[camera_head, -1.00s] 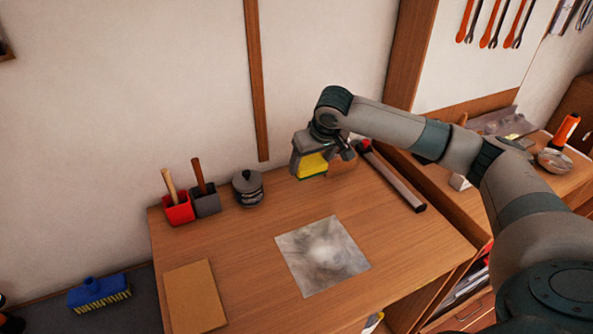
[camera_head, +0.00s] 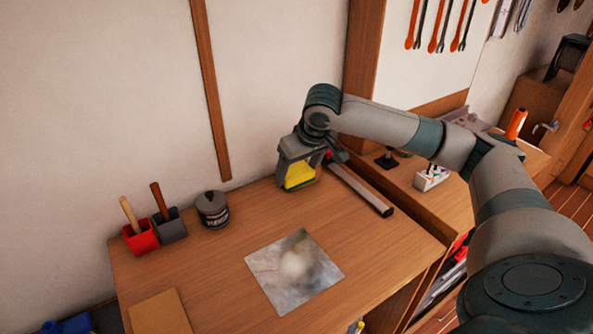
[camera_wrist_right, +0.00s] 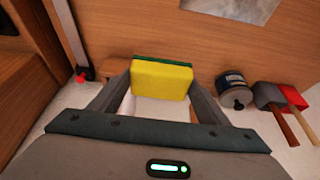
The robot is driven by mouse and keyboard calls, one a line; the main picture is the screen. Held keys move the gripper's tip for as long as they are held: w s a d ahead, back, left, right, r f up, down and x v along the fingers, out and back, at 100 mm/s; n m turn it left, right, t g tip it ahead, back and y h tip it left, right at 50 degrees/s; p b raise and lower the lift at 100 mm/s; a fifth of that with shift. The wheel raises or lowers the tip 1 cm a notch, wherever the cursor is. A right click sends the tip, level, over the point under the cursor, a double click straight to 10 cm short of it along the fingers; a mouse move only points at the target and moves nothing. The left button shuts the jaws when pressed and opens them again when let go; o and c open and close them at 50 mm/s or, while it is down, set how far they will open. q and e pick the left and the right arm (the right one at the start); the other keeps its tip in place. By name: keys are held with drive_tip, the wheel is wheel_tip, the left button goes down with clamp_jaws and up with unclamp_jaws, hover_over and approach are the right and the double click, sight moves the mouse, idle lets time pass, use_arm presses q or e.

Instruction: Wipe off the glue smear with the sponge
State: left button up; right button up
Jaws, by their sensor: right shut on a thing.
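My right gripper (camera_head: 298,172) is shut on a yellow sponge (camera_head: 300,174) with a green layer, held above the back of the wooden worktable (camera_head: 220,262). In the right wrist view the sponge (camera_wrist_right: 161,79) sits between the two fingers. A grey-white square sheet (camera_head: 271,283) lies flat on the table, in front of and below the gripper. A pale blurred patch (camera_head: 296,266), which looks like the glue smear, is near its middle. The sponge is apart from the sheet. My left gripper does not show.
A red holder (camera_head: 141,237) and a grey holder (camera_head: 170,226) with wooden handles stand at the back left beside a dark lidded pot (camera_head: 212,209). A brown board (camera_head: 160,314) lies front left.

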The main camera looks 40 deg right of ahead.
drive_tip(key=shift+o, duration=0.6)
drive_tip(key=shift+a, duration=0.15)
drive_tip(key=shift+a, duration=0.3)
drive_tip(key=s+a, duration=0.2)
drive_tip(key=a, duration=1.7)
drive_tip(key=shift+a+r+n, duration=0.3)
drive_tip(key=shift+r, duration=0.1)
drive_tip(key=shift+a, duration=0.1)
